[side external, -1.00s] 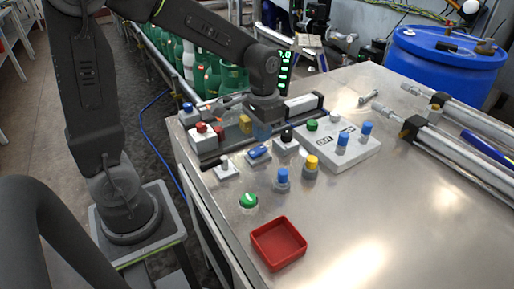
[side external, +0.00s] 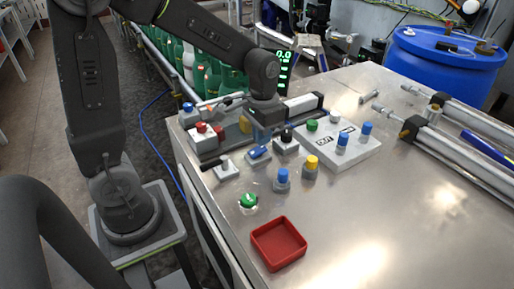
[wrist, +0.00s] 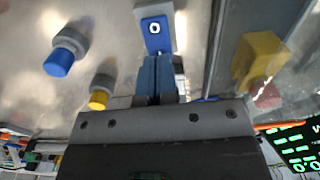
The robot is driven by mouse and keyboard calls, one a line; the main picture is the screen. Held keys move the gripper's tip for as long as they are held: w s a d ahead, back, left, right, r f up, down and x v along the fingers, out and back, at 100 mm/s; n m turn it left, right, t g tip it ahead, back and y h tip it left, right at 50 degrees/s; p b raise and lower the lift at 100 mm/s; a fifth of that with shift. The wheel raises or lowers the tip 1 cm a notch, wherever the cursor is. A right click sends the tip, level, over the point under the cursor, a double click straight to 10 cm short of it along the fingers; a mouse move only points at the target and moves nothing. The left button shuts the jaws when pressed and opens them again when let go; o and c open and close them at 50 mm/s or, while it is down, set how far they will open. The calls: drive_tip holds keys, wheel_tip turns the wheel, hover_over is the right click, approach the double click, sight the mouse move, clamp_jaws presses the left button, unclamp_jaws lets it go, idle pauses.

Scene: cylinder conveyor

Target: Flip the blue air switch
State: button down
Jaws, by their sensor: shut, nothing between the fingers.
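The blue air switch (side external: 257,153) is a small blue rocker on a pale base, on the metal table under my arm. In the wrist view the blue rocker (wrist: 155,33) shows a white ring mark and a grey-white base around it. My gripper (side external: 260,134) points down just behind the switch in the side view. In the wrist view its bluish fingers (wrist: 156,72) are together, empty, and reach to the rocker's near end. They hide that end, so I cannot tell whether they touch it.
Blue (side external: 282,175) and yellow (side external: 311,162) knobs, a black-knobbed box (side external: 286,141) and a black-handled lever (side external: 224,168) stand close around. A red tray (side external: 278,243) lies at the front. A green display (side external: 284,72) reads 0.0. The table's right front is clear.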

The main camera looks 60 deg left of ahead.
drive_tip(key=shift+f, duration=0.9)
idle(0.3)
drive_tip(key=shift+r, duration=3.55)
drive_tip(key=shift+s+d+r, duration=0.1)
drive_tip(key=shift+s+r, duration=0.2)
drive_tip(key=t, duration=0.2)
approach(261, 149)
drive_tip(key=s+d+r, duration=0.2)
drive_tip(key=s+r, duration=0.1)
drive_tip(key=s+d+t, duration=0.1)
drive_tip(key=s+t, duration=0.2)
drive_tip(key=s, duration=0.4)
drive_tip(key=shift+s+d+r+t, duration=0.25)
drive_tip(key=shift+s+r+t, duration=0.05)
drive_tip(key=shift+r, duration=0.2)
